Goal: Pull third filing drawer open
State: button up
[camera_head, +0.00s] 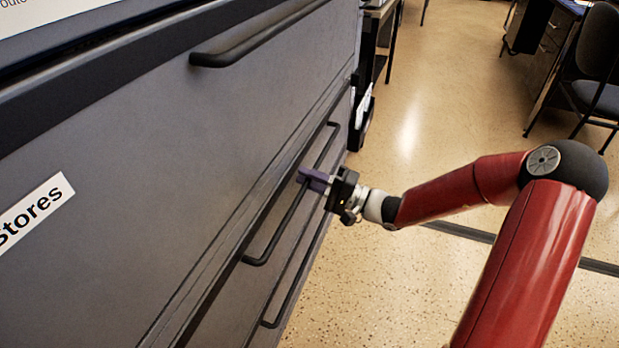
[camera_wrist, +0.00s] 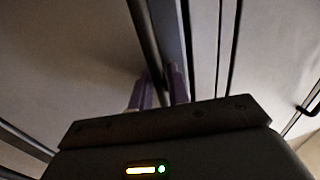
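The grey cabinet (camera_head: 130,150) fills the left of the head view. My gripper (camera_head: 306,178) is at the long dark bar handle (camera_head: 275,233) of the drawer just below the wide "Stores" drawer, partway along the bar. In the wrist view the dark bar (camera_wrist: 143,35) runs down between the two purple fingers of my gripper (camera_wrist: 160,92), with little or no room on either side. The fingers look shut on the handle. A dark gap runs along the top of this drawer; I cannot tell how far out it is.
The "Stores" drawer has its own handle (camera_head: 245,45) above. Another bar handle (camera_head: 285,300) lies below the gripped one. Open speckled floor (camera_head: 430,110) lies right of the cabinet. A dark chair (camera_head: 595,75) stands at far right, and a dark stand (camera_head: 375,45) beyond the cabinet.

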jog(key=shift+c, duration=0.5)
grip_shut()
jog(key=shift+d, duration=0.1)
